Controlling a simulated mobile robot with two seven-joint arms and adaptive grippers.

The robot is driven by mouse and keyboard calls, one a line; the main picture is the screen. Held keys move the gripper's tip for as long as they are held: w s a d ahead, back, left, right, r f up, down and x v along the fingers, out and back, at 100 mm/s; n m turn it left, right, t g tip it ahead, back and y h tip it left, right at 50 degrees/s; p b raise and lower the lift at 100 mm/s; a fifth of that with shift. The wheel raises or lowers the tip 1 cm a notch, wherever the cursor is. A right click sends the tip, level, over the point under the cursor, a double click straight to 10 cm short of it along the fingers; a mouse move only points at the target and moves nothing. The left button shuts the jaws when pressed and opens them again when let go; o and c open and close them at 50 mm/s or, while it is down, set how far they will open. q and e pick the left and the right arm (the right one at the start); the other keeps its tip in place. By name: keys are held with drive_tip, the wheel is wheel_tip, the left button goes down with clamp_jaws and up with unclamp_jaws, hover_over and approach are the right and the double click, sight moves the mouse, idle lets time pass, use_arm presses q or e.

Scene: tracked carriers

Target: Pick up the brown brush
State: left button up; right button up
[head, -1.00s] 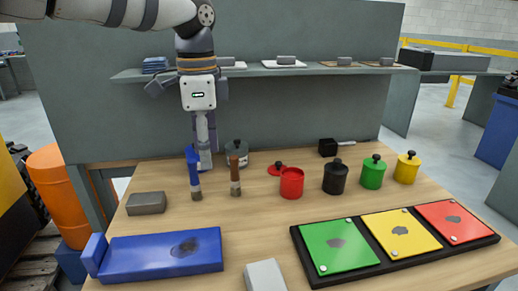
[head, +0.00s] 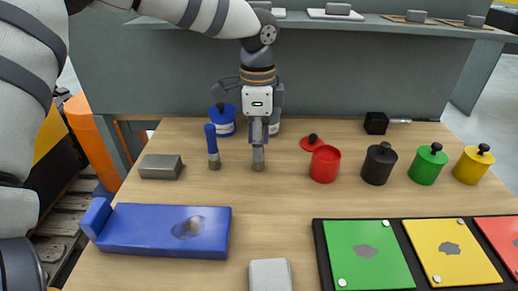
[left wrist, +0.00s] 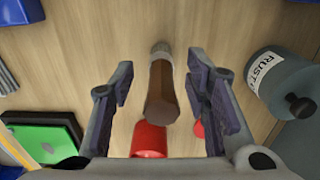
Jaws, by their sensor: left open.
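The brown brush stands upright on the wooden table (head: 215,185). In the head view only its lower end (head: 258,163) shows under my left gripper (head: 258,135), which hides the handle. In the left wrist view the brown handle (left wrist: 162,95) points up toward the camera, between the two open fingers (left wrist: 160,82). The fingers stand apart on either side of it, with visible gaps. My right gripper is in neither view.
A blue-handled brush (head: 212,145) stands close on the left. A blue pot (head: 222,120) and a grey labelled jar (left wrist: 285,82) are behind. A red pot (head: 325,164) and a red lid (head: 312,142) are to the right. A grey block (head: 160,167) lies left.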

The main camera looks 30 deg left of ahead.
use_arm(q)
drive_tip(key=shift+f, duration=0.15)
clamp_jaws()
